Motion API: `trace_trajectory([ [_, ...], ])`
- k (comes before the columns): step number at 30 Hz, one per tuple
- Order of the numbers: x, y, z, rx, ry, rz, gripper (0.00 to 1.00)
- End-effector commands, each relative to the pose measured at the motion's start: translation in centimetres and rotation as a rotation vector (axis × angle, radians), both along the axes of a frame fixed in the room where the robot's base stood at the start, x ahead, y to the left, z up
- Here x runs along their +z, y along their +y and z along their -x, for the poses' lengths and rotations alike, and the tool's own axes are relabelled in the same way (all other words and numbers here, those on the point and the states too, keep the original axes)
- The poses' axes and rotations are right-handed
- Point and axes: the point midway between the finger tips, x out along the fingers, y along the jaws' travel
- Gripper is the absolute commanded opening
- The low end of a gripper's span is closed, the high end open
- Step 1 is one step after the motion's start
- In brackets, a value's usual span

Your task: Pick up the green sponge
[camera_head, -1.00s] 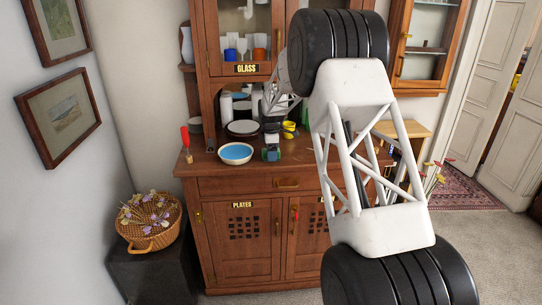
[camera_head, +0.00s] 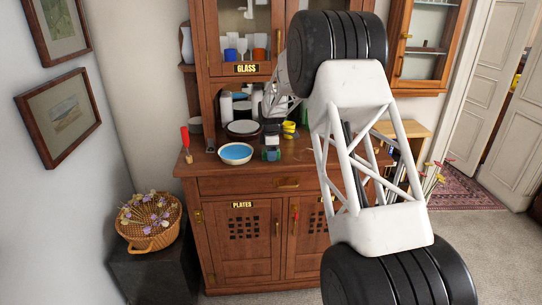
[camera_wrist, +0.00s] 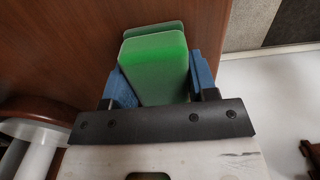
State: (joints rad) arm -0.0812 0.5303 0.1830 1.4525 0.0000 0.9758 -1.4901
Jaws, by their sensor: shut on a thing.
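The green sponge (camera_wrist: 155,65) fills the upper middle of the wrist view, between the two blue finger pads of my gripper (camera_wrist: 160,84). The gripper is shut on it, with a pad against each side. The sponge's far end sticks out past the fingers. In the head view my gripper (camera_head: 271,154) is small, at the front of the cabinet's counter, right of a bowl. The sponge is too small there to make out clearly. I cannot tell whether it touches the counter.
A white bowl with a blue inside (camera_head: 235,153) stands just left of the gripper. A plate (camera_head: 243,128) and yellow cups (camera_head: 289,128) are behind. A red-handled tool (camera_head: 186,140) is at the counter's left end. A flower basket (camera_head: 150,222) stands lower left.

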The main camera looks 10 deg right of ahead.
Motion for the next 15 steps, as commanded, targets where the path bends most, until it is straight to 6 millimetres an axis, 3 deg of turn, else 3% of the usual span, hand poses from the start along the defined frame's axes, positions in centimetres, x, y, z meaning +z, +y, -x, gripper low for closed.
trace_trajectory([
  [2, 0.02, 0.0, 0.0, 0.0, 0.0, 0.0, 0.25],
  [15, 0.82, 0.0, -0.01, 0.0, -0.001, 0.0, 0.25],
])
